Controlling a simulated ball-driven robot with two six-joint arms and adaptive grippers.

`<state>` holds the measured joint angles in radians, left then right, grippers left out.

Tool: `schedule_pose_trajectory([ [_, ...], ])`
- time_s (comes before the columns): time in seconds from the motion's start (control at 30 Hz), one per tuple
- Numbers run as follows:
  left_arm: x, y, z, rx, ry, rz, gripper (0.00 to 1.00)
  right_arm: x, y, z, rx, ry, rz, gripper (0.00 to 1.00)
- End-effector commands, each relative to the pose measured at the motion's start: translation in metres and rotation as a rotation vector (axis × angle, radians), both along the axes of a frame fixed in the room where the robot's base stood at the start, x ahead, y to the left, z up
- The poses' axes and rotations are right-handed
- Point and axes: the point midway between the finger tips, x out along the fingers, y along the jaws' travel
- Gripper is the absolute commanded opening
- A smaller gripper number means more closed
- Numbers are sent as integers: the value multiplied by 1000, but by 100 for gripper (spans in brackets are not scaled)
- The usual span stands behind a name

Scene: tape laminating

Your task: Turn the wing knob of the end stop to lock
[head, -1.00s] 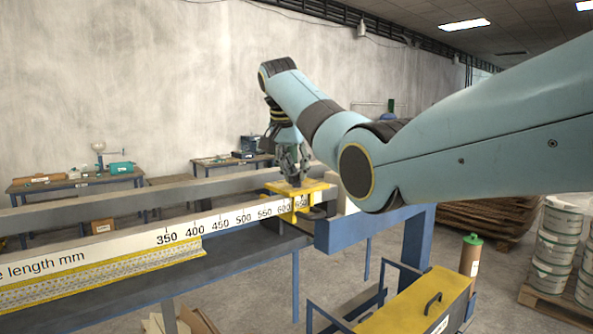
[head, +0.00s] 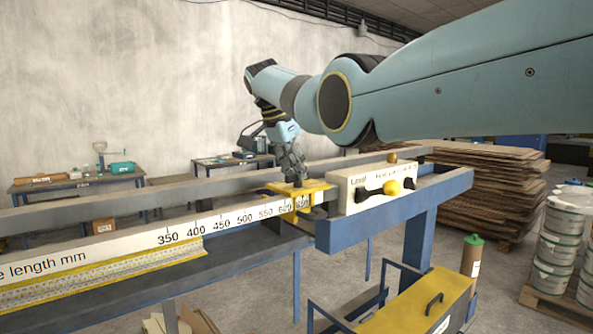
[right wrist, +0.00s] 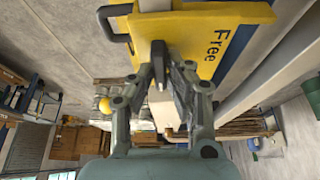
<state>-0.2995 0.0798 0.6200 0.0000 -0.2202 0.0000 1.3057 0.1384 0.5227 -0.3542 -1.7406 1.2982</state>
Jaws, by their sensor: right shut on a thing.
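The end stop (head: 318,187) is a yellow carriage on the rail at the right end of the length scale. In the right wrist view its yellow plate (right wrist: 205,62) bears the word "Free". My right gripper (head: 295,180) points down onto the end stop. In the right wrist view my right gripper (right wrist: 163,75) is shut on the dark wing knob (right wrist: 158,55), which is partly hidden between the fingers. The knob is mostly hidden by the fingers in the head view. My left gripper is not in view.
A white box (head: 370,188) with black knobs and a yellow ball stands on the rail's right end. The white scale (head: 140,247) runs left along the rail. A yellow-lidded blue cart (head: 405,308) stands below. Stacked boards (head: 490,180) and pails (head: 560,240) are at the right.

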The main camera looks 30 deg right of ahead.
Motion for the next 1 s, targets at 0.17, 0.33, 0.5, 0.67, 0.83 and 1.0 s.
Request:
schedule_pose_trajectory([
  [0.17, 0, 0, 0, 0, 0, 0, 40, 0, 0, 0, 1, -2, -1, 0],
  [0.33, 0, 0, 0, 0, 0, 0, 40, 0, 0, 0, 1, -2, -1, 18],
  [0.5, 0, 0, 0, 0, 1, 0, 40, 0, 0, 0, 0, -1, -1, 37],
  [0.67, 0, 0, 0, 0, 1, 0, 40, 0, 0, 0, 0, 0, -1, 37],
  [0.83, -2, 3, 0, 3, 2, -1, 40, 1, 3, 7, 0, -2, 0, 37],
  [1.0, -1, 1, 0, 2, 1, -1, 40, 0, 14, 35, 0, -5, 1, 37],
])
